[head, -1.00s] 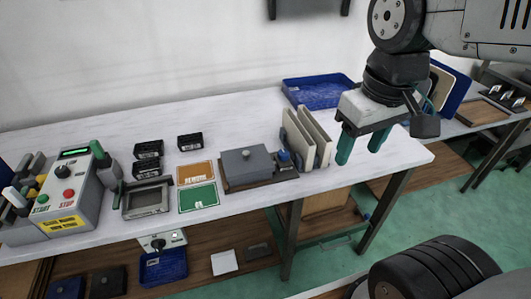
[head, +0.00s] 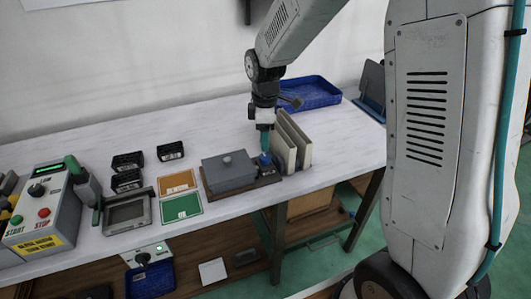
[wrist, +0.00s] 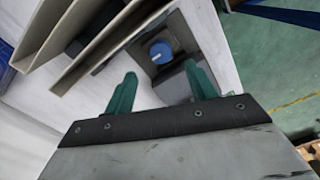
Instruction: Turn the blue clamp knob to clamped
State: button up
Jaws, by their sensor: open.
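The blue clamp knob (wrist: 160,52) shows in the wrist view ahead of the fingertips, on a dark base at the end of the grey block's fixture. In the head view the knob (head: 265,159) sits right of the grey lidded block (head: 229,171), partly hidden by my gripper. My gripper (head: 265,143) points down just above the knob. In the wrist view its two green fingers (wrist: 163,88) are spread apart with nothing between them, and the knob lies beyond them, apart.
Upright beige panels (head: 293,142) stand close to the right of the knob. A blue tray (head: 305,92) lies behind. An orange card (head: 177,182) and a green card (head: 181,207) lie left of the block. A control box (head: 40,212) stands at the far left.

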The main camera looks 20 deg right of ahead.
aim_at(265, 156)
notch_tip(265, 156, down, 7)
jog(key=shift+r, duration=0.1)
dwell(0.3)
jog(key=c, duration=1)
